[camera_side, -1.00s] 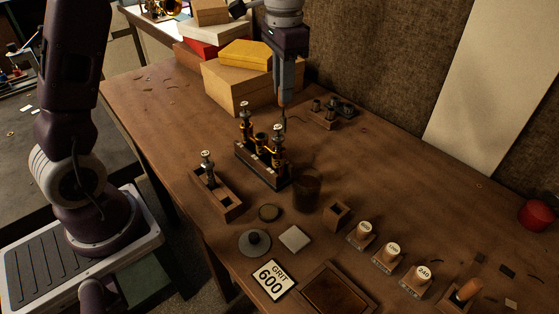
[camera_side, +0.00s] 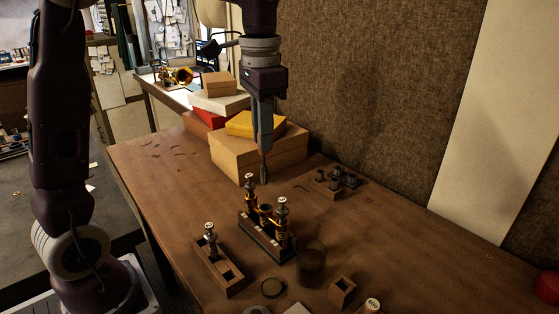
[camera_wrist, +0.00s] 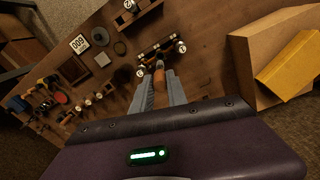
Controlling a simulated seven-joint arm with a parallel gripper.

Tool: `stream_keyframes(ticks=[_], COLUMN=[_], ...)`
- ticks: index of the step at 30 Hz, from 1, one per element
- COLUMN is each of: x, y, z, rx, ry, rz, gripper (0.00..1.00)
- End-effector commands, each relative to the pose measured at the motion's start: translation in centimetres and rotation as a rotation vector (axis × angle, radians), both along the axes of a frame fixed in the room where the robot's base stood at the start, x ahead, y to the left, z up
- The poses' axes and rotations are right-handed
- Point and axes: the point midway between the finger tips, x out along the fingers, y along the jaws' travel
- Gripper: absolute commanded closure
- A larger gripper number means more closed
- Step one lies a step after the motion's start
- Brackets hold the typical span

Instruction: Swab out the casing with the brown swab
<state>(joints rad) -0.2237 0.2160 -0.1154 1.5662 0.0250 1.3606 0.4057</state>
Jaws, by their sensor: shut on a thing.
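My gripper (camera_side: 263,145) is shut on the brown swab (camera_side: 263,170), which points down. In the wrist view the swab (camera_wrist: 160,88) shows between my gripper's fingers (camera_wrist: 159,92). The valve block (camera_side: 258,236) stands on the bench, with capped valves at both ends and an open casing (camera_side: 266,209) in the middle. In the side view the swab's lower end appears above this middle casing and apart from it; the exact alignment is unclear. A removed valve (camera_side: 210,240) stands in a wooden rack (camera_side: 232,286) to the left.
Stacked boxes (camera_side: 238,160) stand behind my gripper, with a yellow one (camera_side: 254,124) on top. A dark glass jar (camera_side: 311,264) is just right of the block. A small wooden holder (camera_side: 342,291) and a parts rack (camera_side: 327,188) are farther right. The bench's left part is mostly clear.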

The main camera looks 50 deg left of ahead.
Motion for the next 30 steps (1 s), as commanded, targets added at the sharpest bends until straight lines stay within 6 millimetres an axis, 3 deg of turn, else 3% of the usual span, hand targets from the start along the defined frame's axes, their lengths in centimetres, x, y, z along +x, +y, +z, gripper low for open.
stream_keyframes(ticks=[8, 21, 30], x=[0.0, 0.1, 0.1], y=[0.0, 0.0, 0.0], z=[-0.3, -4.4, -4.9], rx=[0.000, 0.000, 0.000], ry=[0.000, 0.000, 0.000], rz=[0.000, 0.000, 0.000], gripper=[1.00, 1.00, 1.00])
